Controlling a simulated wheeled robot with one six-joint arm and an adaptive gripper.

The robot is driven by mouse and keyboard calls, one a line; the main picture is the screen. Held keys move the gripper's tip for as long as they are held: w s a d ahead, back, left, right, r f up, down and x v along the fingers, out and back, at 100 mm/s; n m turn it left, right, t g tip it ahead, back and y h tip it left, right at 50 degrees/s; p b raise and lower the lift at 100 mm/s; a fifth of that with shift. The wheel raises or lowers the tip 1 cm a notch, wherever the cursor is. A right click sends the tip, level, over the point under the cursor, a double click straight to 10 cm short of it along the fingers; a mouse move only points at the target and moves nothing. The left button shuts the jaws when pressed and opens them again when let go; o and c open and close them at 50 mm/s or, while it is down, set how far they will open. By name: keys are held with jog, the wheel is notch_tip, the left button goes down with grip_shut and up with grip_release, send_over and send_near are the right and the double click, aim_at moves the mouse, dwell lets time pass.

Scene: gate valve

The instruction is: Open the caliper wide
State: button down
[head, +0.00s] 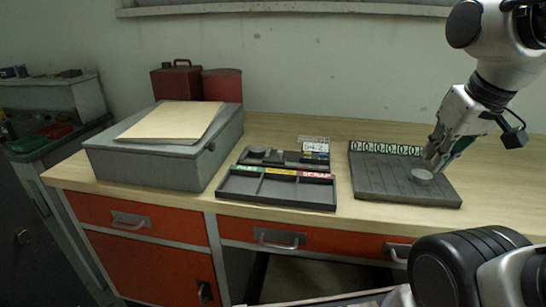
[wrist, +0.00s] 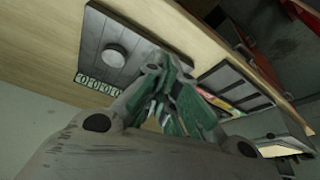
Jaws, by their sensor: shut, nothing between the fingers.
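My gripper (head: 432,157) is shut and empty, low over the back part of a dark grooved board (head: 440,193) at the right of the bench. A round grey disc (head: 422,176) lies on the board, just in front of the fingertips and apart from them as far as I can tell. In the wrist view my gripper (wrist: 168,68) points past the board, and the disc (wrist: 116,54) shows clear of the fingers. I cannot pick out a caliper for certain. A dark holder (head: 290,160) behind the sorting tray carries small grey parts too small to identify.
A black sorting tray (head: 275,203) with green, yellow and red labels lies mid-bench. A large grey box (head: 150,171) with a tan folder (head: 174,121) on top stands left, with a red can (head: 176,82) and a red cylinder (head: 223,86) behind. Bare wood (head: 505,180) lies right of the board.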

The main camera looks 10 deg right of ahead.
jog(key=c, duration=2.2)
grip_release()
jog(key=o, duration=0.4)
jog(key=shift+a, duration=0.15)
jog(key=shift+c, duration=0.2)
jog(key=o, duration=0.4)
jog(key=w+a+f+n, duration=0.1)
jog(key=w+a+g, duration=0.1)
jog(key=w+a, duration=0.1)
jog(key=w+a+f+n, duration=0.1)
jog(key=a, duration=0.1)
jog(key=shift+w+a+f+n+g+y, duration=0.2)
jog(key=shift+f+n+g+y, duration=0.1)
jog(key=shift+g, duration=0.1)
jog(key=n, duration=0.3)
send_near(281, 152)
jog(key=shift+y, duration=0.4)
jog(key=s+d+f, duration=0.2)
jog(key=s+f, duration=0.1)
jog(key=shift+s+d, duration=0.15)
jog(key=shift+s, duration=0.1)
jog(key=shift+t+y, duration=0.3)
jog(key=shift+t, duration=0.5)
jog(key=w+a+f, duration=0.1)
jog(key=w+f, duration=0.2)
jog(key=w+a+f, duration=0.1)
jog(key=w+f, duration=0.1)
jog(key=shift+w+a+f, duration=0.1)
jog(key=shift+w+a, duration=0.15)
jog(key=shift+a, duration=0.1)
